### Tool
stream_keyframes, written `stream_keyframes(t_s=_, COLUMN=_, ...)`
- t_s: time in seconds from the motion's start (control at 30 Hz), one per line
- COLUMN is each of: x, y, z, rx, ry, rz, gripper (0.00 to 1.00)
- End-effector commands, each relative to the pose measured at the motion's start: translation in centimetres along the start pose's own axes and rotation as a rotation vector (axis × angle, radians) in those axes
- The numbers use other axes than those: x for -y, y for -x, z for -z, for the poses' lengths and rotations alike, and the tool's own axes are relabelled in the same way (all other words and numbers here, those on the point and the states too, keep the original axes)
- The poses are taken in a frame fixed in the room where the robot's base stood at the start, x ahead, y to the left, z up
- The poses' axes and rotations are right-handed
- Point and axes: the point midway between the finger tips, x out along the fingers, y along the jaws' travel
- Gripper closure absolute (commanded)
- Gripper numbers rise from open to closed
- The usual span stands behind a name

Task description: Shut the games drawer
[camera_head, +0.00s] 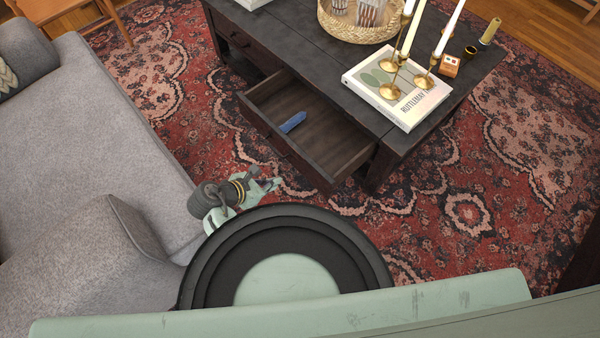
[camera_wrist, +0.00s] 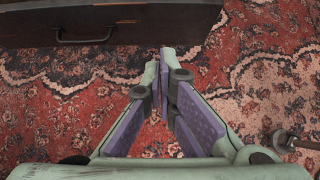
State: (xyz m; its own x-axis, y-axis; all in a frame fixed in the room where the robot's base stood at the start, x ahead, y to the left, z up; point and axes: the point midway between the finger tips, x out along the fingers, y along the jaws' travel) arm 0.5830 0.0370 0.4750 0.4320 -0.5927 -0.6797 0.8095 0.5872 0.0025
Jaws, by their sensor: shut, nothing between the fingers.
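The games drawer (camera_head: 302,126) is a dark wooden drawer pulled well out of the front of the dark coffee table (camera_head: 330,45). A blue object (camera_head: 293,122) lies inside it. In the wrist view the drawer front (camera_wrist: 180,22) spans the top left, with a dark bar handle (camera_wrist: 84,36). My gripper (camera_head: 274,183) is just in front of the drawer front, apart from it, over the rug. In the wrist view my gripper (camera_wrist: 164,60) is shut and empty, its tips pointing toward the drawer front, right of the handle.
A grey sofa (camera_head: 80,130) fills the left side, close to my arm. On the table are a book (camera_head: 396,92), brass candlesticks (camera_head: 433,68) and a woven tray (camera_head: 350,33). The patterned rug (camera_head: 470,190) is clear to the right of the drawer.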

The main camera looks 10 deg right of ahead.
Motion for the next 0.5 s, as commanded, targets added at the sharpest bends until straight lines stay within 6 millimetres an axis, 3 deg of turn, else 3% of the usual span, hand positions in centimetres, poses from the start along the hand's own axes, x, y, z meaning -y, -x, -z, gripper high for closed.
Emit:
stream_keyframes(t_s=0.17, x=0.2, y=-2.0, z=0.0, rx=0.002, ry=0.005, rz=0.009, gripper=1.0)
stream_keyframes(t_s=0.5, x=0.1, y=-9.1, z=-0.1, rx=0.001, ry=0.002, rz=0.006, gripper=1.0)
